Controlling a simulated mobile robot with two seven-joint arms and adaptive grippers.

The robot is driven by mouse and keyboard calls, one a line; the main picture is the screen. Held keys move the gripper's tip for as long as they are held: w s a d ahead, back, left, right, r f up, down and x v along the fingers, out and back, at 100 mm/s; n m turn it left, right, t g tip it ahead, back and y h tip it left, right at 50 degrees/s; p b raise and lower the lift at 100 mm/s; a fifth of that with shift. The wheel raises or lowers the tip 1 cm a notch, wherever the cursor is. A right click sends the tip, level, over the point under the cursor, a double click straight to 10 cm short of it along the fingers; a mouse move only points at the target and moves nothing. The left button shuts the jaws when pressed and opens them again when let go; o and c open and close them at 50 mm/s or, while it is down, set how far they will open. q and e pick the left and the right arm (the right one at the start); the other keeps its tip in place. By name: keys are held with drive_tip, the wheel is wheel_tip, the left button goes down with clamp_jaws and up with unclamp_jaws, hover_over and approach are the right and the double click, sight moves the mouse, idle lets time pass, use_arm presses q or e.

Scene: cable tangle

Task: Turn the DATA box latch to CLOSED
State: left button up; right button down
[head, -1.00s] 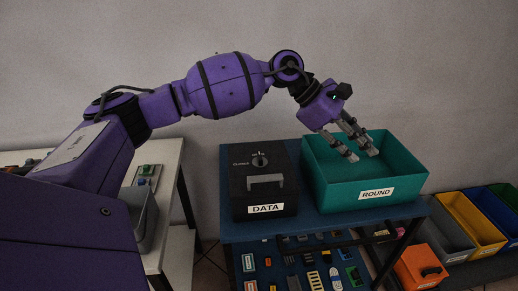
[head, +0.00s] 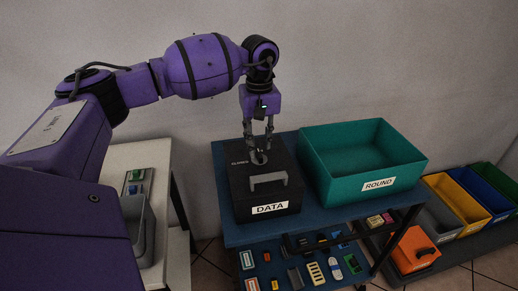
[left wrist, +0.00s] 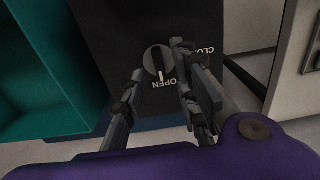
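The word CLOSED (left wrist: 197,54) is partly hidden by a finger. My left gripper (head: 258,150) points down over the latch; it is open, with its fingers (left wrist: 160,62) apart on either side of the latch. I cannot tell whether they touch it. My right gripper is not in view.
A teal ROUND bin (head: 340,187) stands right of the box on the blue table (head: 310,212). Small parts lie on a shelf below. A white table (head: 158,165) is at the left; coloured bins (head: 458,203) are at the far right.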

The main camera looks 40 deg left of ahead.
sight(260, 153)
use_arm(q)
drive_tip(key=shift+f, duration=1.6)
drive_tip(key=shift+c, duration=0.4)
clamp_jaws()
